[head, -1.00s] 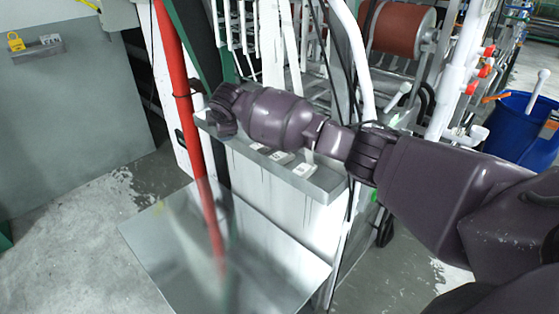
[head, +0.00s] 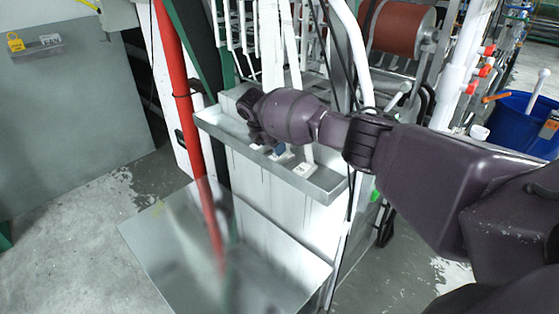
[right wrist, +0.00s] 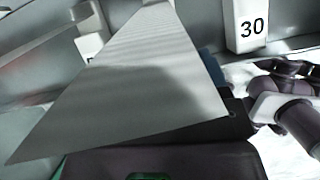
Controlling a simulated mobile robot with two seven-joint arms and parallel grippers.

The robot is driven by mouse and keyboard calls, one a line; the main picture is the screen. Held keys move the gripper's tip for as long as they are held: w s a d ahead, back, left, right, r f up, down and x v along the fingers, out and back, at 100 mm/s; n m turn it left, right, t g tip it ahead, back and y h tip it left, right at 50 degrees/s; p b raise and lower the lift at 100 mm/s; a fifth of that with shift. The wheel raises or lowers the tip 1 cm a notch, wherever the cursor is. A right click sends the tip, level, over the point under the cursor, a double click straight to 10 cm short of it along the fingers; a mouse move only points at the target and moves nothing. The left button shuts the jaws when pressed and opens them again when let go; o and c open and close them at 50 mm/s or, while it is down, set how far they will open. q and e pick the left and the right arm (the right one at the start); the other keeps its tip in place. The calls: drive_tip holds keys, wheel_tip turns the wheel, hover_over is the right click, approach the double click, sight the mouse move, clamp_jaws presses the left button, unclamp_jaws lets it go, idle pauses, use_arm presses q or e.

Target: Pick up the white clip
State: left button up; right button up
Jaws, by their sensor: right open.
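Small white clips stand in a grey metal tray on the front of the machine; one (head: 304,170) shows at the tray's right part and another (head: 281,157) beside it. The right wrist view shows a white piece marked "30" (right wrist: 247,27) and another white piece (right wrist: 90,42) at upper left. I cannot tell which is the named clip. My right gripper (head: 266,146) points down over the tray, open, its fingertips partly hidden by the wrist. A large grey wedge fills the middle of the right wrist view; I cannot tell what it is. My left gripper is out of view.
The grey tray (head: 325,187) has raised edges. A red pole (head: 176,75) stands to its left, white tubes and rails rise behind it. A metal plate (head: 160,235) lies below. A blue barrel (head: 515,118) stands at right. Floor at left is clear.

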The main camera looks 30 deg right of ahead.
sight(281, 158)
drive_tip(key=shift+d+x, duration=0.1)
drive_tip(key=shift+x, duration=1.3)
drive_tip(key=shift+d+x, duration=0.15)
drive_tip(key=shift+x, duration=1.3)
drive_tip(key=shift+s+r, duration=0.15)
drive_tip(key=c, duration=1)
drive_tip(key=shift+r, duration=0.1)
